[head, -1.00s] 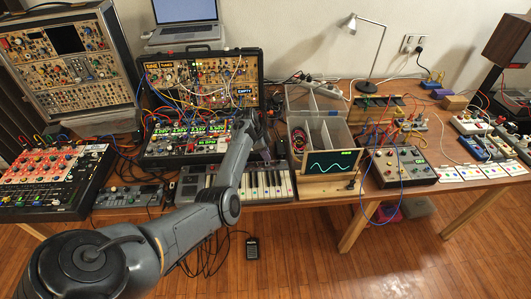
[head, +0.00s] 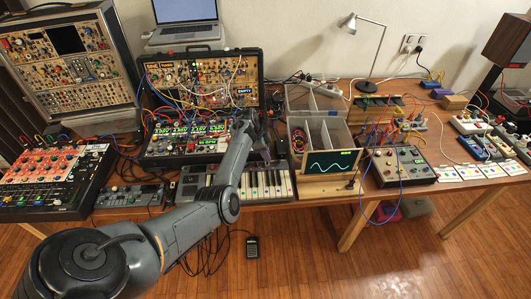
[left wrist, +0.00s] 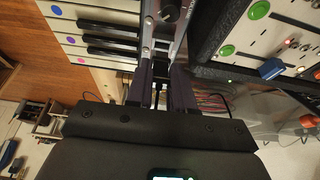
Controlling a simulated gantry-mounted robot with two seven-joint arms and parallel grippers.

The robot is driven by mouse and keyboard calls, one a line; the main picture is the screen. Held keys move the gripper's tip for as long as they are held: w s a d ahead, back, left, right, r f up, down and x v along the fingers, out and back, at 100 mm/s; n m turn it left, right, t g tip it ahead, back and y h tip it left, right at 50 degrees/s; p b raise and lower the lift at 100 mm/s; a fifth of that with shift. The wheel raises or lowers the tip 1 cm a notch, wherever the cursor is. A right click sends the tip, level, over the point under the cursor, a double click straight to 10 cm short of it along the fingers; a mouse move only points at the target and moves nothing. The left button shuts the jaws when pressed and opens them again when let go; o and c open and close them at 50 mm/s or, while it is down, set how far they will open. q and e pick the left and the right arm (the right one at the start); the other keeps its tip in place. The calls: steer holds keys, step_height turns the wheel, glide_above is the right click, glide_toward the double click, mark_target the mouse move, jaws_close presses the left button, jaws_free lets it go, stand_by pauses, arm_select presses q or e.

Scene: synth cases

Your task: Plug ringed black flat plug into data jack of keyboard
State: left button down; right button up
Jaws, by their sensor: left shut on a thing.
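The keyboard (head: 240,191) lies near the table's front edge in the head view, partly covered by my left arm. Its white and black keys and grey knob panel (left wrist: 168,22) show in the left wrist view. My left gripper (head: 266,158) is over the rear side of the keyboard. In the left wrist view my left gripper (left wrist: 160,82) is shut on a small dark thing, the black plug (left wrist: 160,88), mostly hidden between the fingers. Its ring is too small to make out. The data jack is hidden, so I cannot tell whether the plug touches it. My right gripper is out of view.
A synth case (head: 212,72) with many patch cables stands behind the keyboard. A divided box (head: 337,128) and an oscilloscope (head: 330,166) stand close on the right. A small grey-black device (head: 130,196) lies left of the keyboard.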

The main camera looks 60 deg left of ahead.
arm_select(q)
steer(key=shift+f+b, duration=0.65)
steer(key=shift+f, duration=0.55)
steer(key=c, duration=0.9)
jaws_free()
steer(key=shift+r, duration=0.1)
steer(key=p+v, duration=0.2)
steer(key=v, duration=0.8)
steer(key=shift+s+r, duration=0.15)
steer(key=shift+r, duration=0.2)
steer(key=shift+a+f, duration=0.1)
steer(key=shift+a, duration=0.05)
